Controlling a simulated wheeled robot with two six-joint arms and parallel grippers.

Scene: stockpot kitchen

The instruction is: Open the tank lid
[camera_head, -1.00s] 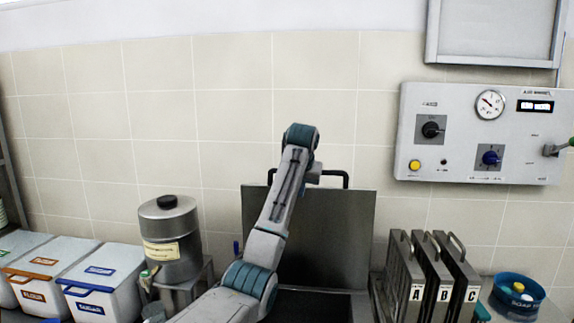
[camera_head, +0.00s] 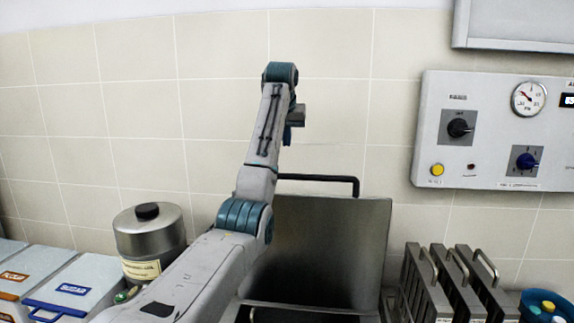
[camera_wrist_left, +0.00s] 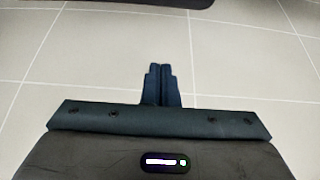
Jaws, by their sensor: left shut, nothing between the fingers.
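The tank lid (camera_head: 335,245) is a flat steel panel standing raised, close to upright, at the back of the tank, whose dark rim (camera_head: 300,312) shows at the bottom edge. A black bar handle (camera_head: 325,179) runs along the lid's top edge; its left end is hidden behind my left arm. My left gripper (camera_head: 287,137) is above the handle, apart from it, in front of the tiled wall. In the left wrist view its fingers (camera_wrist_left: 161,84) are together with nothing between them. My right gripper is in neither view.
A steel canister (camera_head: 149,238) and white bins (camera_head: 75,285) stand at the left. Upright lettered metal holders (camera_head: 460,285) and a blue bowl (camera_head: 540,306) are at the right. A control panel (camera_head: 490,130) hangs on the right wall.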

